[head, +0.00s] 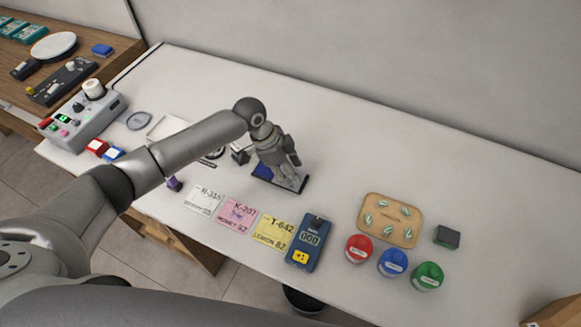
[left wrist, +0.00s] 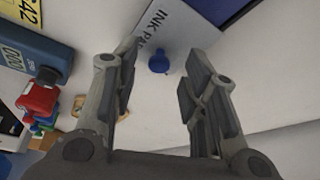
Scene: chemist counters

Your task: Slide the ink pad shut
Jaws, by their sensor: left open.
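The ink pad (head: 262,171) lies on the white counter, partly covered by my left gripper (head: 284,169) in the head view. A strip of its blue pad shows, so its cover is not fully over it. In the left wrist view the grey cover, lettered "INK PAD" (left wrist: 181,28), has a round blue knob (left wrist: 158,62) at its near edge. Blue pad (left wrist: 221,9) shows past the cover. My left gripper (left wrist: 160,70) is open, its fingers on either side of the knob in that picture. I cannot tell whether they touch the ink pad. My right gripper is not in view.
White (head: 203,198), pink (head: 237,211) and yellow (head: 271,231) cards and a blue counter device (head: 307,243) line the front edge. Red (head: 358,249), blue (head: 393,262) and green (head: 428,276) jars and a wooden tray (head: 373,201) stand right. The counter behind is clear.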

